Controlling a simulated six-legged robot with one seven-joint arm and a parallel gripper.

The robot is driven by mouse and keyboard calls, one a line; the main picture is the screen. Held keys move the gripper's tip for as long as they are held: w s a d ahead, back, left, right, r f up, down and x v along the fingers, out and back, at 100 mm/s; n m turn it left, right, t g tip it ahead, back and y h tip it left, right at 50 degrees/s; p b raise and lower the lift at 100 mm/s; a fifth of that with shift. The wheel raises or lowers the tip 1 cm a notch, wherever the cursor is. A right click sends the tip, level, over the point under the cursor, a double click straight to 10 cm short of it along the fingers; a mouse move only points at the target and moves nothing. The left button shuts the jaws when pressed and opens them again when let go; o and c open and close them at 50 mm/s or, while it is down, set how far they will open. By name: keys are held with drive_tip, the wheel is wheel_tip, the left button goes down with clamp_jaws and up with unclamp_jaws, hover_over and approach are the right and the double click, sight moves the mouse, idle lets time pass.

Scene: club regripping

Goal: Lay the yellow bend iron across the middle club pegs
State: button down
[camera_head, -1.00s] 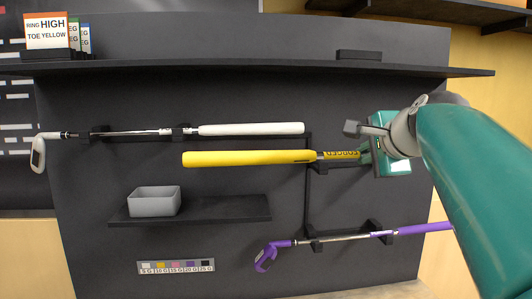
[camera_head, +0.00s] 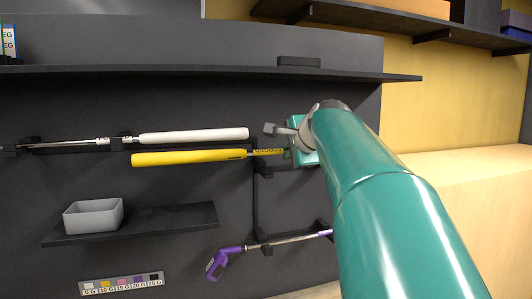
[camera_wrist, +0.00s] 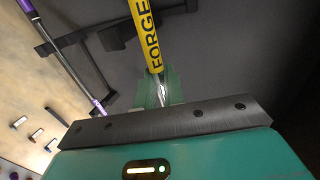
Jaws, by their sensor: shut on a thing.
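The yellow iron shows its long yellow grip (camera_head: 190,158) level in front of the dark board in the head view, with a lettered yellow band to the right. In the wrist view the band (camera_wrist: 150,40) runs down to a short silver shaft (camera_wrist: 158,90) between my green fingers. My gripper (camera_head: 290,151) is shut on this shaft. The iron's head is hidden behind my gripper and arm. A dark peg (camera_head: 265,172) shows just below the iron, partly hidden; I cannot tell whether they touch.
A white-gripped club (camera_head: 193,136) hangs on pegs just above the yellow grip. A purple club (camera_head: 232,256) rests on lower pegs. A grey bin (camera_head: 94,216) stands on a small shelf (camera_head: 170,222). A long shelf (camera_head: 200,70) runs above.

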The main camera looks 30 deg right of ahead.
drive_tip(key=x, duration=0.4)
drive_tip(key=shift+w+r, duration=0.15)
drive_tip(key=shift+r, duration=0.2)
wheel_tip(320, 180, down, 2)
drive_tip(key=shift+f, duration=1)
